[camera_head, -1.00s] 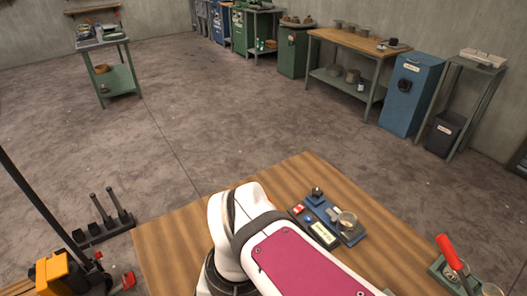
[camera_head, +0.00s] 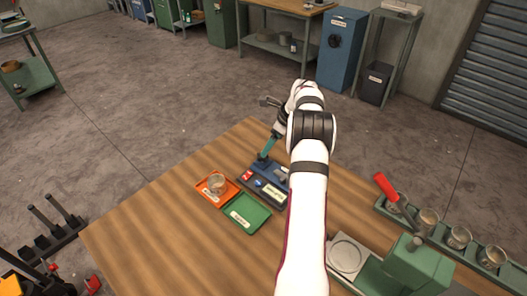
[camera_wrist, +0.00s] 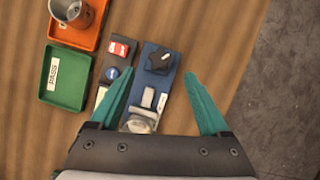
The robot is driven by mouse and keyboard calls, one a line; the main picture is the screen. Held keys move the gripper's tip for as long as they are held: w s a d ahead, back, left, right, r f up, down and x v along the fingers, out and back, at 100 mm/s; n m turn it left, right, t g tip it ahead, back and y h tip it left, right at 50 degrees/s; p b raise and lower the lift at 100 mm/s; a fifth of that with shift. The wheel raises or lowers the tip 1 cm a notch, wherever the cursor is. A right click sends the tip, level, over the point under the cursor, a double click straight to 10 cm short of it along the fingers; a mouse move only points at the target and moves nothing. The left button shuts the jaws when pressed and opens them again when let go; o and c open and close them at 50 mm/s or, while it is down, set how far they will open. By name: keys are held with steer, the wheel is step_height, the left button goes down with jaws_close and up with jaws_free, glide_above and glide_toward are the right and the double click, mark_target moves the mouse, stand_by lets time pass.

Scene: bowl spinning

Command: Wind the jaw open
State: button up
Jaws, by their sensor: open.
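A blue fixture (camera_wrist: 155,85) lies on the wooden table, with a black lobed knob (camera_wrist: 162,60) at its far end in the wrist view. Grey jaw blocks (camera_wrist: 149,97) sit on its middle. In the head view my gripper (camera_head: 265,153) points down at the far end of the fixture (camera_head: 271,168), and my arm covers the fixture's right part.
A dark panel (camera_head: 265,190) with red and blue buttons adjoins the fixture. An orange tray (camera_head: 206,194) holding a metal cup (camera_head: 217,183) and a green tray (camera_head: 247,215) lie left. A green press-like machine (camera_head: 412,265) and a rack of cups (camera_head: 440,238) stand right. The table's left is clear.

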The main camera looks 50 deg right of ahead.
steer(key=x, duration=0.5)
steer(key=shift+w+f, duration=0.15)
steer(key=shift+f, duration=0.1)
